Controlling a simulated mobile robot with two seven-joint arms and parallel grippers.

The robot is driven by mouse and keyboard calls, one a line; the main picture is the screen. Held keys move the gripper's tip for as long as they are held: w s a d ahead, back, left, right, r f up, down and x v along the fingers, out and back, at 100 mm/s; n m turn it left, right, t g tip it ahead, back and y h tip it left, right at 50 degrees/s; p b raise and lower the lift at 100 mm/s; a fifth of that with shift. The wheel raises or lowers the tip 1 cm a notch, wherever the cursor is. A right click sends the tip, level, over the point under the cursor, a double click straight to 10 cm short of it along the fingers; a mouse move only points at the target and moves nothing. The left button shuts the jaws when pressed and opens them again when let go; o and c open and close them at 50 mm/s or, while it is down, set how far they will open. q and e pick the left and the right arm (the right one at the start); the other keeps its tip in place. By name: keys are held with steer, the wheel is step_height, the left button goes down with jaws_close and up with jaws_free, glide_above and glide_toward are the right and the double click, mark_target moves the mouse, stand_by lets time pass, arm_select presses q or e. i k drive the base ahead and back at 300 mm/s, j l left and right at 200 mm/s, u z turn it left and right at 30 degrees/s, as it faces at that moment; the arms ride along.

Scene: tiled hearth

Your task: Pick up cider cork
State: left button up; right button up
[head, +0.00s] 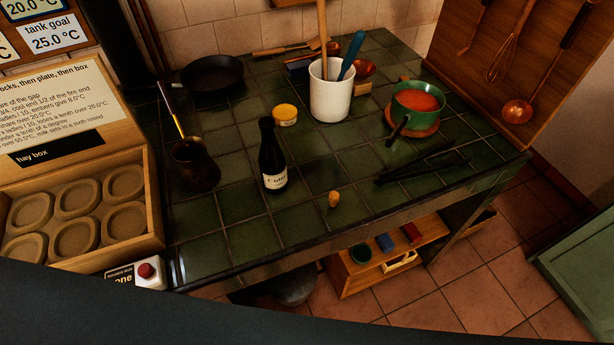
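A small yellow-brown cork (334,199) stands on the green tiled top (247,238), near its front edge. A dark cider bottle (272,160) with a white label stands upright to the left of the cork, apart from it. I cannot see from here whether the bottle's mouth is stoppered. Neither of my grippers shows in the head view.
A white crock (331,92) with utensils, a yellow-lidded jar (285,115) and a green pot (415,104) of orange-red contents stand behind. Dark tongs (423,168) lie right of the cork. A copper pot (195,163) and hay box (75,215) are left. Tiles around the cork are clear.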

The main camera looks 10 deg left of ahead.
mark_target(334, 197)
steer(key=l+u, duration=0.1)
steer(key=u, duration=0.65)
steer(key=l+u, duration=0.15)
steer(key=u, duration=0.65)
steer(key=k+l+u, duration=0.25)
steer(key=u, duration=0.15)
steer(key=k+l+u, duration=0.3)
steer(key=u, duration=0.15)
steer(key=k+l+u, duration=0.15)
steer(key=k+l, duration=0.25)
steer(key=k+l+u, duration=0.1)
steer(key=k+l, duration=0.2)
steer(key=k, duration=0.3)
steer(key=i, duration=0.5)
